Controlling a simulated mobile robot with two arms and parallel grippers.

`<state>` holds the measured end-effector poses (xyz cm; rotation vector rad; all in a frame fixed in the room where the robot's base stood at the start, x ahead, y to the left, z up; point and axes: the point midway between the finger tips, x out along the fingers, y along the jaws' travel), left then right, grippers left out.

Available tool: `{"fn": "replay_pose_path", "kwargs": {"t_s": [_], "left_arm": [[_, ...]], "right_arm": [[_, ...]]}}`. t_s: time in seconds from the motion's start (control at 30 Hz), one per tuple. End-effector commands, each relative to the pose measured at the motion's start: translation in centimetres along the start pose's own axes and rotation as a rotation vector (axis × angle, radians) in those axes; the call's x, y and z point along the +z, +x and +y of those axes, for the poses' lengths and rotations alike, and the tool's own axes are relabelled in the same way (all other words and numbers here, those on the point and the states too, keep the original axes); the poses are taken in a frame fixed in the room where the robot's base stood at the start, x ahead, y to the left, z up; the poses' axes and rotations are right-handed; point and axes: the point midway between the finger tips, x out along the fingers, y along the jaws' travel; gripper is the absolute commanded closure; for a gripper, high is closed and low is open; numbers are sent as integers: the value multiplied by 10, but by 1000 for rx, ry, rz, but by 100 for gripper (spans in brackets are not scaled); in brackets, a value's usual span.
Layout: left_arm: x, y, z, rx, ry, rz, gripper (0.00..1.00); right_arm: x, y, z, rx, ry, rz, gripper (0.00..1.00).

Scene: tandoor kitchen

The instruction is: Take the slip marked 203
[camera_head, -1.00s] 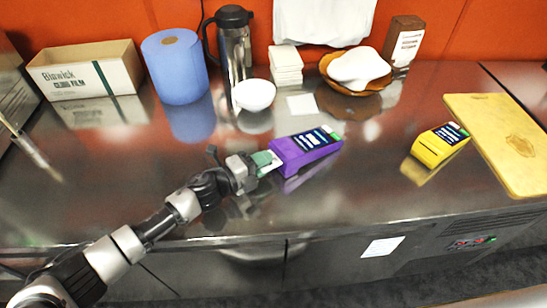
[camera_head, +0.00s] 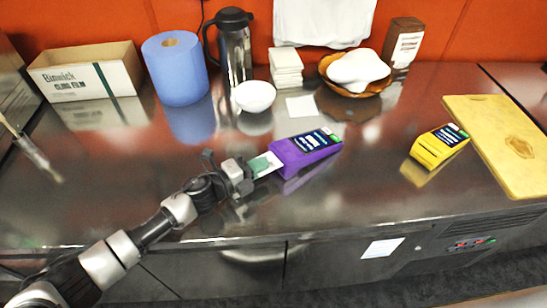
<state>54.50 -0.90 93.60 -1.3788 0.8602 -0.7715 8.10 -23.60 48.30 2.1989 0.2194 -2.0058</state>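A purple card terminal (camera_head: 305,150) with a dark screen lies on the steel counter. A white slip with a green patch (camera_head: 264,164) sticks out of its left end. My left gripper (camera_head: 246,173) is at the slip's outer end, left of the terminal, and appears shut on it. The fingertips are small and partly hidden by the slip. I cannot tell whether the slip's inner end is still inside the terminal or just touching it. No number is readable on the slip. A yellow terminal (camera_head: 439,147) lies to the right. My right gripper is not in view.
Behind are a film box (camera_head: 87,71), a blue roll (camera_head: 174,68), a flask (camera_head: 235,45), a white bowl (camera_head: 254,96), stacked napkins (camera_head: 286,68) and a wooden bowl (camera_head: 352,88). A yellow board (camera_head: 500,140) lies right. The counter's front middle is clear.

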Motion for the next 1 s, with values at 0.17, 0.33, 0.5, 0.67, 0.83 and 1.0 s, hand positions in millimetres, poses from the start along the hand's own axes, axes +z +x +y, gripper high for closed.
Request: {"fn": "replay_pose_path", "kwargs": {"t_s": [0.17,0.33,0.5,0.67,0.83,1.0], "left_arm": [[0,-8,0,1,0,-1,100],[0,-15,0,2,0,-1,100],[0,-22,0,1,0,0,100],[0,-28,0,1,0,0,100],[0,-35,0,1,0,-1,100],[0,-41,0,0,0,-1,100]], "right_arm": [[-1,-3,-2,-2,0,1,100],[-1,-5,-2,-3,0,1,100],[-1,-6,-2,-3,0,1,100],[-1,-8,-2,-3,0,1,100],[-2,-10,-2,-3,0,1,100],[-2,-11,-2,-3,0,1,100]]}}
